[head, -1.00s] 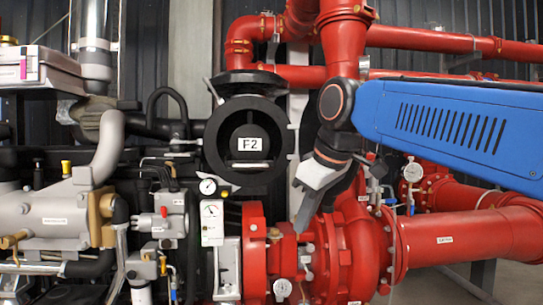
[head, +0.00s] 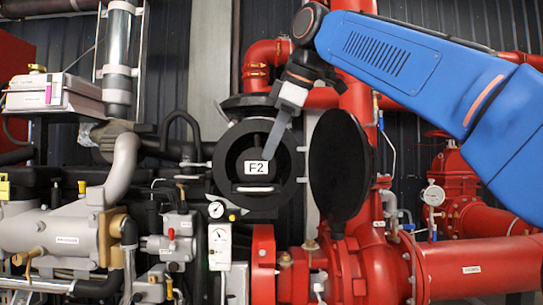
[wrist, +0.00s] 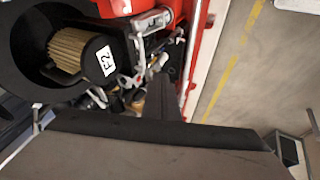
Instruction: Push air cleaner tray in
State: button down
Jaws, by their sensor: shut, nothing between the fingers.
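The air cleaner is a round black housing (head: 233,190) with an open front, in the middle of the head view. Its tray (head: 257,168) has a black front with a white F2 label and a pale handle bar. In the wrist view the tray front (wrist: 100,48) stands before a tan pleated filter (wrist: 72,48), with the housing (wrist: 30,50) around them. My gripper (head: 270,155) is shut and empty. It points down-left in front of the tray's right part in the head view; contact is unclear. In the wrist view the gripper tip (wrist: 158,75) shows right of the label.
A round black lid (head: 340,165) stands open just right of the housing. Red pump pipes (head: 465,265) lie to the right. Gauges, valves and a grey cylinder (head: 60,235) crowd the lower left.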

aim_at(257, 185)
jog(key=w+a+f, duration=0.2)
jog(key=w+f, duration=0.5)
jog(key=f, duration=0.1)
jog(key=shift+w+a, duration=0.3)
jog(key=shift+a, duration=0.1)
